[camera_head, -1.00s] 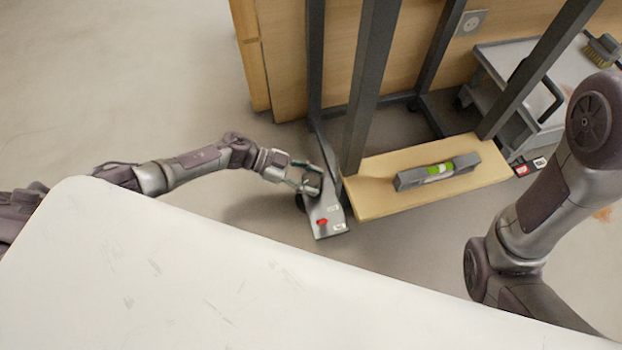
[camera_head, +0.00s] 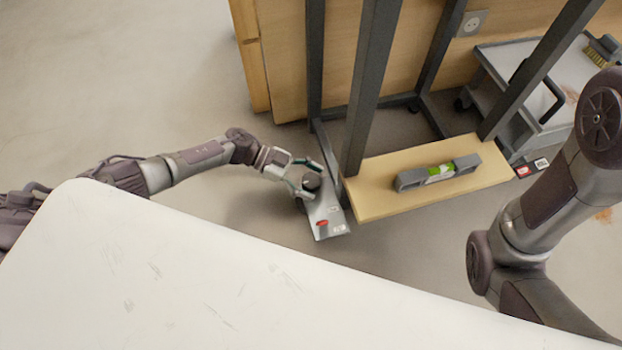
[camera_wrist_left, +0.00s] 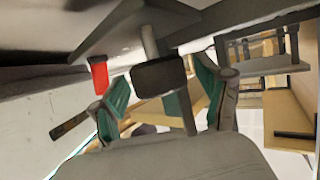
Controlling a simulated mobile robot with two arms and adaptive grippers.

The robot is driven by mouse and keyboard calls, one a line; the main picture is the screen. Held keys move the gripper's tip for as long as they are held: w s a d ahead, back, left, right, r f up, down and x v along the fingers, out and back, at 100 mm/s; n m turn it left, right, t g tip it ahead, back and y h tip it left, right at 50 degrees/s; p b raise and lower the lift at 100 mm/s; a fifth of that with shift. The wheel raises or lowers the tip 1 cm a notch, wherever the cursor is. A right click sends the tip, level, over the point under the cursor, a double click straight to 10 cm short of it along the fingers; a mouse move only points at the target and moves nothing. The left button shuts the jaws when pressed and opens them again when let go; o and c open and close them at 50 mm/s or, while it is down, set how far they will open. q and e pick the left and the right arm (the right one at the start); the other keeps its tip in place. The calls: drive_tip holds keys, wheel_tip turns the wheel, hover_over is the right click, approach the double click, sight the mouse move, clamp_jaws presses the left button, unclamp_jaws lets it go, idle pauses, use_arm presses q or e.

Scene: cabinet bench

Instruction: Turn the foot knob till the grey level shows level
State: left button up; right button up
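The grey level (camera_head: 411,178) lies on a wooden board at the foot of a dark metal frame. Its vial (camera_head: 440,172) shows green, but the bubble is too small to read. The dark foot knob (camera_head: 311,181) sits over a grey foot plate (camera_head: 325,212). My left gripper (camera_head: 303,186) is at the knob. In the left wrist view, the dark knob (camera_wrist_left: 160,75) hangs on a metal stem between my green-padded fingers, which stand apart on its two sides; I see no clear grip. My right arm shows at the right, its gripper out of view.
A red tab (camera_head: 322,224) stands on the foot plate and also shows in the left wrist view (camera_wrist_left: 98,72). The wooden board (camera_head: 375,204) and dark uprights (camera_head: 365,100) are close right of the gripper. A pale tabletop (camera_head: 200,270) fills the foreground. Open floor lies to the left.

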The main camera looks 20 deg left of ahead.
use_arm(q)
drive_tip(key=v, duration=1.2)
idle(0.5)
